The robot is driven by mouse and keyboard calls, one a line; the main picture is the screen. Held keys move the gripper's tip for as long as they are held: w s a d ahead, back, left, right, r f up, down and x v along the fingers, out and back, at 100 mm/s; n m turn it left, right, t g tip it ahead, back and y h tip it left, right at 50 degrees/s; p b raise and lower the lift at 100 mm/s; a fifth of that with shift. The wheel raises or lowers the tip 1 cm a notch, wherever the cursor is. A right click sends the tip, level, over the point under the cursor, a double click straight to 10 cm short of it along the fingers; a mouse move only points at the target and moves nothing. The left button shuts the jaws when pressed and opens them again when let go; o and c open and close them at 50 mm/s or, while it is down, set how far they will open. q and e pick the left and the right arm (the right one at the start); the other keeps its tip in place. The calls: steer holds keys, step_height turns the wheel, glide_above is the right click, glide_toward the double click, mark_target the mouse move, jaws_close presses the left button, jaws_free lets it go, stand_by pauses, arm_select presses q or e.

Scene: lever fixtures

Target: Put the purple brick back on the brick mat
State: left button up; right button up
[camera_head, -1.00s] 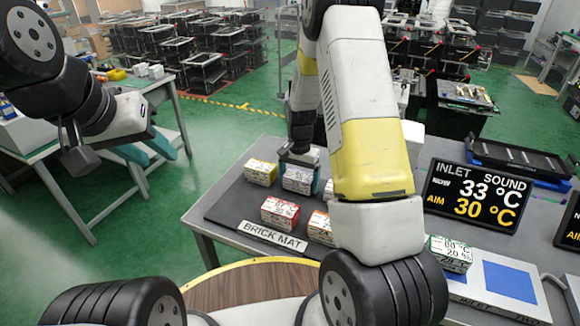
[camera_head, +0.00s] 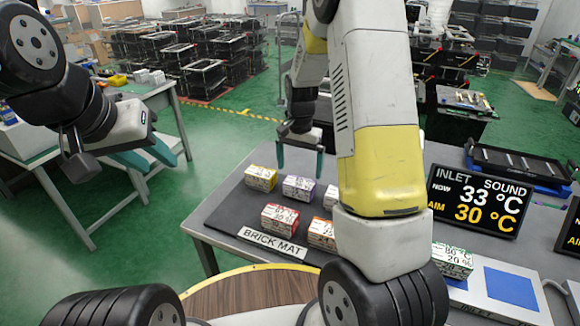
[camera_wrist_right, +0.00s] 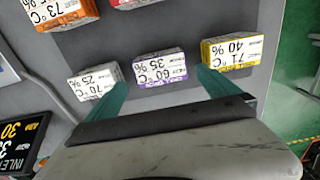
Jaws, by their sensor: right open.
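The purple brick (camera_head: 298,188), white with a purple lower edge, sits on the dark brick mat (camera_head: 232,208), in the back row between the yellow brick and a white brick. In the right wrist view the purple brick (camera_wrist_right: 160,68) shows between and beyond my two teal fingertips. My right gripper (camera_head: 299,168) is open and empty, raised above the purple brick and apart from it. My left gripper (camera_head: 150,162) is open and empty at the left, in front of the side table.
The yellow brick (camera_head: 261,178), red brick (camera_head: 280,218), orange brick (camera_head: 322,232) and white brick (camera_head: 331,196) also sit on the mat. A green brick (camera_head: 452,260) stands on the inlet plate beside a blue square (camera_head: 511,287). A display (camera_head: 478,200) stands behind them.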

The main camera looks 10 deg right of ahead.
step_height(320, 180, up, 3)
steer(key=shift+r, duration=0.1)
step_height(320, 180, up, 10)
steer(key=n+t+y, duration=0.1)
steer(key=n+t, duration=0.1)
glide_above(299, 183)
steer(key=s, duration=0.5)
steer(key=s+r+n+t, duration=0.1)
steer(key=s+r, duration=0.2)
steer(key=s, duration=0.3)
steer(key=s+a+r+n+t, duration=0.1)
steer(key=s+r+n, duration=0.1)
steer(key=s, duration=0.4)
steer(key=s+a+r+n+t+y, duration=0.1)
steer(key=s+r+n+t, duration=0.1)
steer(key=s+r, duration=0.3)
steer(key=shift+s, duration=1.05)
steer(key=shift+a, duration=0.1)
